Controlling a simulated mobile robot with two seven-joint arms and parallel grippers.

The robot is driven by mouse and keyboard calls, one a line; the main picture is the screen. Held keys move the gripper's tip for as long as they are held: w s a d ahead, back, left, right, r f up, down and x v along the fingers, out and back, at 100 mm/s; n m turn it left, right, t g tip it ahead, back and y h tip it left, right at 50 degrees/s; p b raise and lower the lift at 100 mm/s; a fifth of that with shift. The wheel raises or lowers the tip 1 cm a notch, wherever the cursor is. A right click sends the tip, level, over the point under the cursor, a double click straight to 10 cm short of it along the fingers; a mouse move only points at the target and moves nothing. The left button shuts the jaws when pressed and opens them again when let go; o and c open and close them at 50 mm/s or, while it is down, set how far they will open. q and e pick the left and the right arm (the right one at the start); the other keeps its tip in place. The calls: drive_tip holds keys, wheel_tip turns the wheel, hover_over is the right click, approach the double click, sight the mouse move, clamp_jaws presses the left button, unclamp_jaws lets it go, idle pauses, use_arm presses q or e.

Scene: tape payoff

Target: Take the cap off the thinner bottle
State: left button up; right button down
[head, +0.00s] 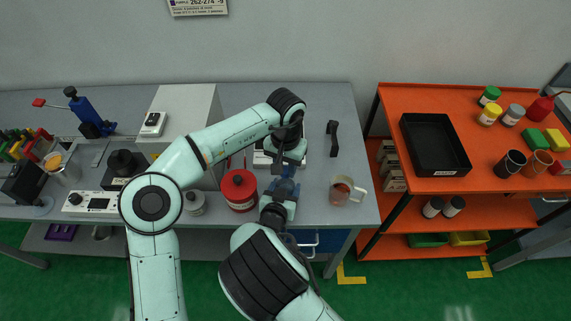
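A blue item, which seems to be the thinner bottle (287,186), stands near the front of the grey bench between my two grippers. It is partly hidden, and I cannot make out its cap. My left gripper (288,161) comes down just behind and above it, at the end of the arm arching in from the left. My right gripper (279,205) is at its near side, at the end of the arm from the bottom. Both sets of fingertips are too small and covered to show whether they are shut on it.
A red lidded tin (239,190) and a grey-white jar (194,202) stand to the left. A glass beaker (346,190) with reddish liquid and a black tool (333,138) are to the right. An orange cart (480,185) with a black tray (435,145) stands beyond the bench's right end.

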use_arm(q)
clamp_jaws()
drive_tip(key=n, duration=1)
drive_tip(key=shift+r, duration=0.1)
drive_tip(key=n, duration=0.4)
drive_tip(key=shift+n, duration=0.3)
drive_tip(key=n, duration=0.8)
drive_tip(key=shift+n, duration=0.4)
drive_tip(key=n, duration=0.6)
drive_tip(key=shift+n, duration=0.3)
drive_tip(key=n, duration=0.6)
drive_tip(key=shift+n, duration=0.4)
drive_tip(key=n, duration=0.6)
drive_tip(key=shift+n, duration=0.3)
drive_tip(key=n, duration=0.6)
drive_tip(key=shift+r+n, duration=0.1)
drive_tip(key=shift+n, duration=0.2)
drive_tip(key=n, duration=0.4)
